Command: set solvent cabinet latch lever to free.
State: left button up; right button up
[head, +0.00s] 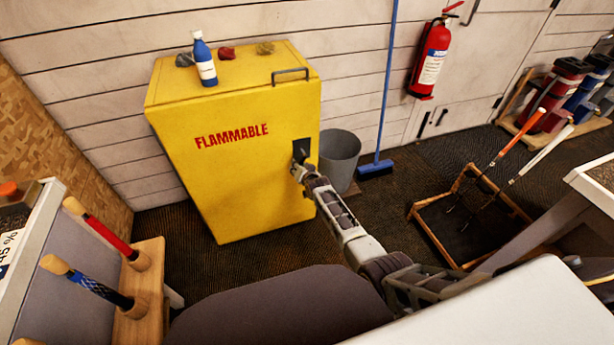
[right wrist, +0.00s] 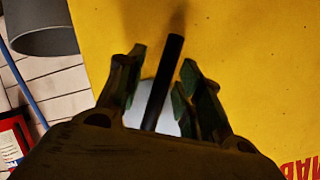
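The yellow flammables cabinet (head: 240,170) stands against the wall with its door shut. A dark latch plate (head: 306,147) sits near the right edge of its front, partly hidden by my gripper. My right gripper (head: 298,172) is at this plate. In the right wrist view, the dark latch lever (right wrist: 163,82) stands slightly tilted between the two fingers of my right gripper (right wrist: 163,72). The fingers are open, with a visible gap on each side of the lever. My left gripper is not in view.
A blue bottle (head: 204,60) and small lumps sit on the cabinet top. A grey bin (head: 340,158) and a blue broom (head: 376,168) stand just right of the cabinet. A red extinguisher (head: 431,58) hangs on the wall. A wooden club rack (head: 150,285) stands at the lower left.

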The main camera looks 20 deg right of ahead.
jog(key=v, duration=1.1)
dwell(0.9)
jog(key=shift+s+r, duration=0.1)
jog(key=shift+r, duration=0.05)
jog(key=shift+d, duration=0.1)
dwell(0.4)
